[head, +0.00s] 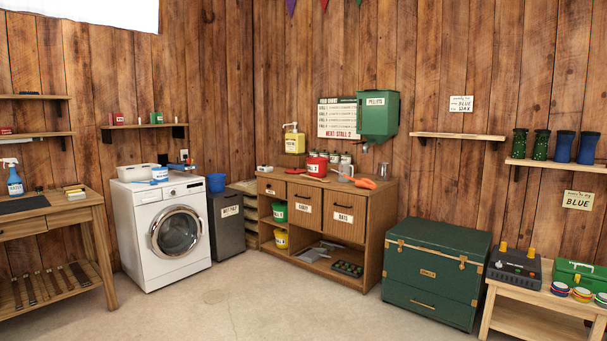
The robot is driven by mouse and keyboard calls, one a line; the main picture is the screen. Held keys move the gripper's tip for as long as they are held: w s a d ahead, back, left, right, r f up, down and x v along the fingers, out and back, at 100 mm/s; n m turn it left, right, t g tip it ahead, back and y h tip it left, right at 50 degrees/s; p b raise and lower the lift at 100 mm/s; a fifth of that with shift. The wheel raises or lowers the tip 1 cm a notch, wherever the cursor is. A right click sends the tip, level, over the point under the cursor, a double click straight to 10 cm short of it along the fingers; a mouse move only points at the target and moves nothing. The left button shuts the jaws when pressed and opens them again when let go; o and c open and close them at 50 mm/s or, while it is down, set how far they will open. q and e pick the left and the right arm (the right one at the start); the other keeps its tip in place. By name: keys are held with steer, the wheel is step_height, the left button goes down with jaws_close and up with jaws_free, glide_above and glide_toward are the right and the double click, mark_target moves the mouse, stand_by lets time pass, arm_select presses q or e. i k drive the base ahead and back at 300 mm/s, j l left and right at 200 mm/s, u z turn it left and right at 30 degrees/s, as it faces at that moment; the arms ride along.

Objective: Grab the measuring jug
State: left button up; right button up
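A small greyish, see-through jug (346,172), which looks like the measuring jug, stands upright on top of the wooden feed cabinet (325,189). It is near the cabinet's right part, left of an orange scoop-like item (366,183) and below the green pellets dispenser (378,117). Its markings are too small to make out. Neither of my grippers shows in the head view.
A red tub (317,166) and several small jars stand left of the jug. A green trunk (436,270) sits right of the cabinet, a white washing machine (167,238) to its left. The floor (260,305) in front is clear.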

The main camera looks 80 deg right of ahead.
mark_target(343, 168)
steer(key=z, duration=3.05)
steer(key=i+u, duration=0.35)
steer(key=i, duration=2.8)
steer(key=i+z, duration=0.15)
steer(key=i, duration=0.3)
steer(key=i+j+z, duration=0.1)
steer(key=i, duration=0.35)
steer(key=i+j+z, duration=0.15)
steer(key=i, duration=0.25)
steer(key=i+j+z, duration=0.15)
steer(key=i, duration=0.3)
